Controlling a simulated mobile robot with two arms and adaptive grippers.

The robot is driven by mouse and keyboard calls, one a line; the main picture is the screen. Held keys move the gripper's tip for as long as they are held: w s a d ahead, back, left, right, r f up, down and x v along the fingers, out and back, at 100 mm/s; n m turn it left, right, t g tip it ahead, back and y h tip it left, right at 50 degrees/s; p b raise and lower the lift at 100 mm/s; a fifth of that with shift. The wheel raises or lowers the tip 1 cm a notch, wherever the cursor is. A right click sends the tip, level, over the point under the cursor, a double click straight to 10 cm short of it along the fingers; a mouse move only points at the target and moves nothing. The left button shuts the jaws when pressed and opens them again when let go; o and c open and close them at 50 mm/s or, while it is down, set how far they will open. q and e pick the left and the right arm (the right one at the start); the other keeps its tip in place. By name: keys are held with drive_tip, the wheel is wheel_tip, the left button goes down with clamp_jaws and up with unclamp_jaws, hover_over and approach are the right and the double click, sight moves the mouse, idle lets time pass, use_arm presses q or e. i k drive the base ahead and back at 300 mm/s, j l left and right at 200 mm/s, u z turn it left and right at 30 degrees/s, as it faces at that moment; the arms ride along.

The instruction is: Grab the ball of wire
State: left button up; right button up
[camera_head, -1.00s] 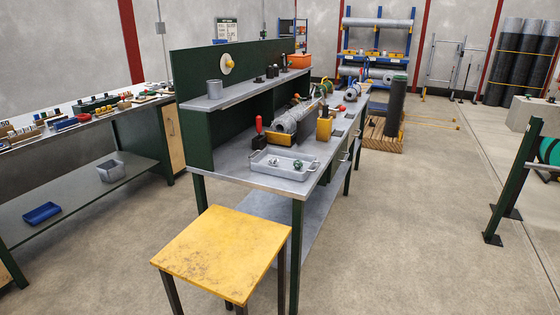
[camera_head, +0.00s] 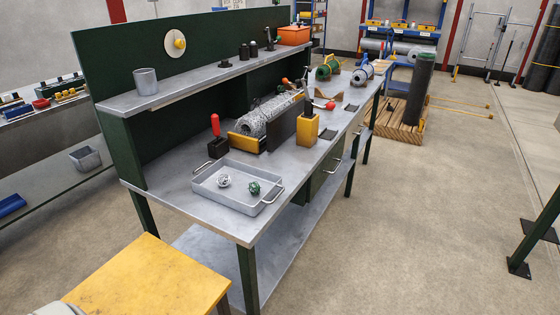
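A grey metal tray (camera_head: 210,196) with side handles sits on the near end of the workbench (camera_head: 170,180). Two small wire balls lie in it, apart from each other. The silver ball of wire (camera_head: 224,181) is on the left, and the green one (camera_head: 254,188) is on the right. Neither of my grippers shows in the head view. A pale rounded shape at the bottom left edge is too cut off to identify.
A yellow-topped stool (camera_head: 150,280) stands against the near end of the bench. A wire mesh roll (camera_head: 268,114), a red-handled tool (camera_head: 215,128) and a yellow block (camera_head: 306,132) stand behind the tray. A grey cup (camera_head: 146,82) is on the shelf. The floor to the right is open.

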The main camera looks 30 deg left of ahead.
sight(223, 180)
drive_tip(key=i+l+u, duration=0.2)
drive_tip(key=i, duration=0.35)
drive_tip(key=i+u, duration=0.2)
drive_tip(key=i, duration=0.35)
drive_tip(key=i+l+u, duration=0.2)
drive_tip(key=i, duration=0.3)
drive_tip(key=i+l+u, duration=0.2)
drive_tip(key=u, duration=0.3)
drive_tip(key=i+l+u, duration=0.3)
drive_tip(key=u, duration=0.2)
drive_tip(key=i+l+u, duration=0.2)
drive_tip(key=l+u, duration=0.3)
drive_tip(key=i+l+u, duration=0.1)
drive_tip(key=l+u, duration=0.25)
drive_tip(key=u, duration=0.15)
